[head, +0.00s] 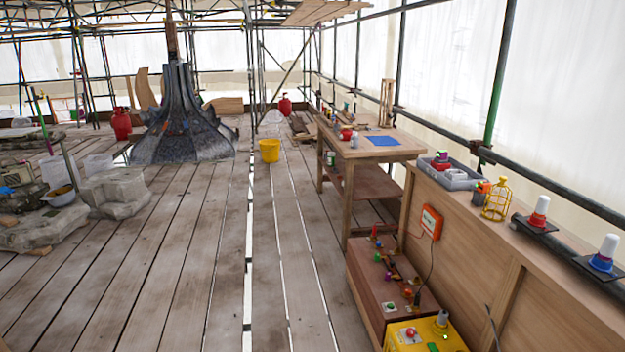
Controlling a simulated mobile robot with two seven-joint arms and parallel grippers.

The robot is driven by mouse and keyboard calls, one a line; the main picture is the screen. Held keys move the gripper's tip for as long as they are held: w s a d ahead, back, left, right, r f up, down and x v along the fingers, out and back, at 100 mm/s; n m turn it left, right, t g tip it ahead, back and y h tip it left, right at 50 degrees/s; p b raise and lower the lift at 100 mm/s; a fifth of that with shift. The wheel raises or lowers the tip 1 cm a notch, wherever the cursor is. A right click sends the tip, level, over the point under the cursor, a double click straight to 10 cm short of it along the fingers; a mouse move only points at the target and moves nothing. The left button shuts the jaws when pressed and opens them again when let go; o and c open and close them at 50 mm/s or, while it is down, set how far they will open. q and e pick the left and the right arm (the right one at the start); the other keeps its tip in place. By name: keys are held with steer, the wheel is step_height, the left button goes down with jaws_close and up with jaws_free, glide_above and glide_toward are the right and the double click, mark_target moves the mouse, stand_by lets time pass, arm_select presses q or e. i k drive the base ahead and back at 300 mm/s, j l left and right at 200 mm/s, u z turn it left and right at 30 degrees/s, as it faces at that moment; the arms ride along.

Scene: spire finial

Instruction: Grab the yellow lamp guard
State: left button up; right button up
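The yellow lamp guard (496,200) is a small wire cage with a ring on top. It stands upright on the wooden ledge at the right of the head view. It is beside a dark cup with orange and green items (480,191) and left of a red-and-white lamp on a dark base (537,216). Neither of my grippers shows in the head view.
A grey tray (450,180) and a blue-and-white lamp (603,256) share the ledge. Scaffold rails run behind it. Below are a low wooden bench (372,286) and a yellow box (425,338). A workbench (385,152) stands beyond. The plank floor (190,250) is largely clear.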

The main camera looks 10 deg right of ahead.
mark_target(503, 178)
steer(key=i, duration=1.4)
steer(key=i+z, duration=0.25)
steer(key=i, duration=0.4)
steer(key=i+j+z, duration=0.2)
steer(key=i, duration=0.45)
steer(key=l, duration=0.1)
